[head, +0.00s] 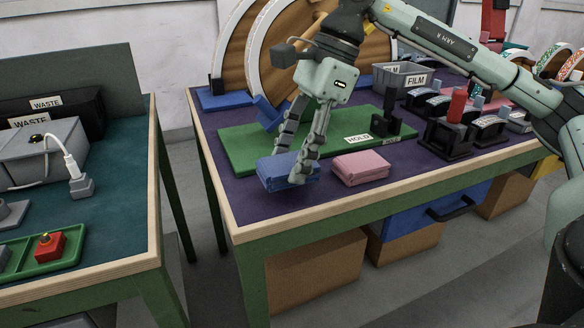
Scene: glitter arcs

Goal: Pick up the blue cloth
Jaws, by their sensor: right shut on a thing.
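The folded blue cloth (274,180) is at the front left of the purple-topped table (237,208). My right gripper (295,172) points down at it, with its fingers shut on the cloth. The fingers hide part of the cloth's right side. Whether the cloth touches the table or hangs just above it, I cannot tell. My left gripper is not in view.
A folded pink cloth (361,168) lies just right of the blue one. A green mat (236,147) with a HOLD label is behind. A black stand (388,128), a grey FILM bin (405,77) and several black holders stand right. A second table (127,214) is at left.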

